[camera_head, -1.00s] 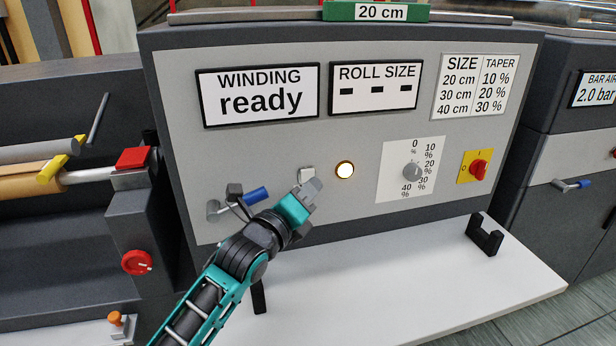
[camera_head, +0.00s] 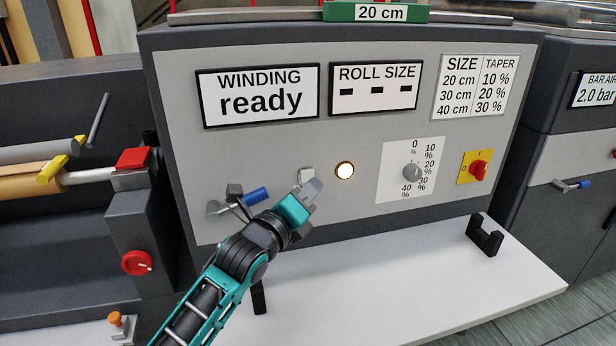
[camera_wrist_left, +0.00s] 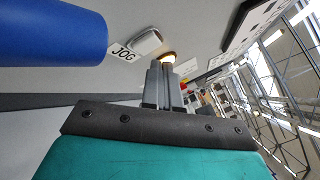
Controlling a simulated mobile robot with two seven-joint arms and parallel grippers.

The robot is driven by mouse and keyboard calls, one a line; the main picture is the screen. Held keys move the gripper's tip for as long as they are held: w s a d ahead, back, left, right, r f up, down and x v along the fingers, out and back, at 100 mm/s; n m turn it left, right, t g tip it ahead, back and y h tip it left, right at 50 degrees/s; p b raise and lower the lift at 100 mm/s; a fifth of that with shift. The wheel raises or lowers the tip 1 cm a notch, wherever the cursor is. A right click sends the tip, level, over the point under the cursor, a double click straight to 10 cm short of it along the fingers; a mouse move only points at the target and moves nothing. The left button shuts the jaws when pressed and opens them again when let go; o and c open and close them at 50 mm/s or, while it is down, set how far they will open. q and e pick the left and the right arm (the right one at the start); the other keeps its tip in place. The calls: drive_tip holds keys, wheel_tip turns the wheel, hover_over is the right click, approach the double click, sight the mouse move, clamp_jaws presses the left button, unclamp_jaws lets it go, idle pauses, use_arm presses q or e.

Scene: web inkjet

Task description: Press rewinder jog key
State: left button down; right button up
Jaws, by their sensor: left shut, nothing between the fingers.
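The jog key (camera_head: 305,174) is a small light grey key low on the grey front panel, left of a lit round lamp (camera_head: 345,170). In the left wrist view the key (camera_wrist_left: 147,40) sits beside a white JOG label (camera_wrist_left: 122,53). My left gripper (camera_head: 311,187) is shut and empty at the panel, just below and right of the key in the head view, partly covering it. In the wrist view its fingertips (camera_wrist_left: 163,70) lie close to the right of the key. I cannot tell whether they touch it. My right gripper is not in view.
A lever with a blue grip (camera_head: 256,194) sticks out left of the gripper and looms large in the wrist view (camera_wrist_left: 50,38). A taper dial (camera_head: 412,172) and a red switch (camera_head: 478,168) are further right. A white shelf (camera_head: 400,280) extends below the panel.

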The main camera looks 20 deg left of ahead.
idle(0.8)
use_arm(q)
drive_tip(key=shift+w+a, duration=0.1)
drive_tip(key=shift+w+a, duration=0.15)
drive_tip(key=shift+w, duration=0.1)
drive_tip(key=shift+w, duration=0.1)
idle(0.4)
drive_tip(key=shift+w+a, duration=0.25)
idle(0.5)
drive_tip(key=shift+p, duration=0.3)
drive_tip(key=shift+s+d+p, duration=0.4)
drive_tip(key=shift+s+d, duration=0.1)
drive_tip(key=shift+s, duration=0.2)
